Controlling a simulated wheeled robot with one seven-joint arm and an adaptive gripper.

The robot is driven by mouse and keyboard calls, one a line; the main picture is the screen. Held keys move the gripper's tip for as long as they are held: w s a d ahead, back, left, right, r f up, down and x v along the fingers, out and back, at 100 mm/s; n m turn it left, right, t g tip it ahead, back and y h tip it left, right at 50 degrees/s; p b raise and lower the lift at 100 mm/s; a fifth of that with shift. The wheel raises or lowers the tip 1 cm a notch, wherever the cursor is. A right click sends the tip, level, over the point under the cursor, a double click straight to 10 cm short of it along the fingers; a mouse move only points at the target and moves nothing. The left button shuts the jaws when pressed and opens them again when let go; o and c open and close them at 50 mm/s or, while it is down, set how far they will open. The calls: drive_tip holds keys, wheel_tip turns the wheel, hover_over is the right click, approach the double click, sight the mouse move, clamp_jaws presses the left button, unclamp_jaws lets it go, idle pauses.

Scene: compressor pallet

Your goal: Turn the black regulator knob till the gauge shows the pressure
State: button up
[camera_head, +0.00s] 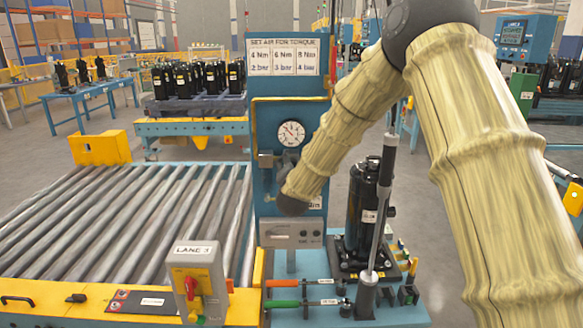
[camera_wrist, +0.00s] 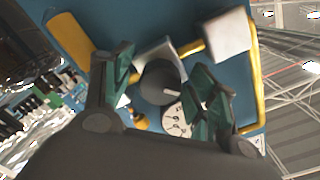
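The black regulator knob (camera_wrist: 160,82) shows in the wrist view with a pale mark on its face. It lies between the two green-padded fingers of my open gripper (camera_wrist: 157,68), with a visible gap to each finger. The white pressure gauge (camera_wrist: 175,120) is next to the knob and partly covered by a finger. In the head view the gauge (camera_head: 291,133) sits on the blue panel (camera_head: 262,115); its needle is too small to read. My arm hides the gripper and knob there. A sign (camera_head: 284,58) lists 4 Nm 2 bar, 6 Nm 3 bar and 8 Nm 4 bar.
A black compressor (camera_head: 362,208) stands on the blue bench right of the panel, with a grey upright rod (camera_head: 383,195) before it. A roller conveyor (camera_head: 110,225) and a LANE 3 switch box (camera_head: 197,275) are left.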

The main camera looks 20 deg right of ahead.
drive_tip(key=shift+s, duration=0.1)
drive_tip(key=v, duration=1.2)
drive_tip(key=s+a+f+n+g+y, duration=0.1)
drive_tip(key=s+f+n+g, duration=0.15)
drive_tip(key=s+f, duration=0.65)
drive_tip(key=s+f+n+g+y, duration=0.2)
drive_tip(key=s+f+g, duration=0.1)
drive_tip(key=f, duration=1.1)
drive_tip(key=s+a+f+n+g+y, duration=0.1)
drive_tip(key=s+f+n+g, duration=0.2)
drive_tip(key=s+f, duration=0.65)
drive_tip(key=s+f+n+g, duration=0.1)
drive_tip(key=s+f, duration=0.4)
drive_tip(key=s, duration=0.5)
drive_tip(key=s+f+n+g+p, duration=0.1)
drive_tip(key=s+f+g, duration=0.3)
drive_tip(key=s, duration=0.6)
drive_tip(key=s+f+n+g, duration=0.2)
drive_tip(key=s+f+g, duration=0.1)
drive_tip(key=s+f, duration=0.5)
drive_tip(key=shift+s+d+f+y, duration=0.25)
drive_tip(key=shift+s+d+y, duration=0.2)
drive_tip(key=shift+s, duration=0.55)
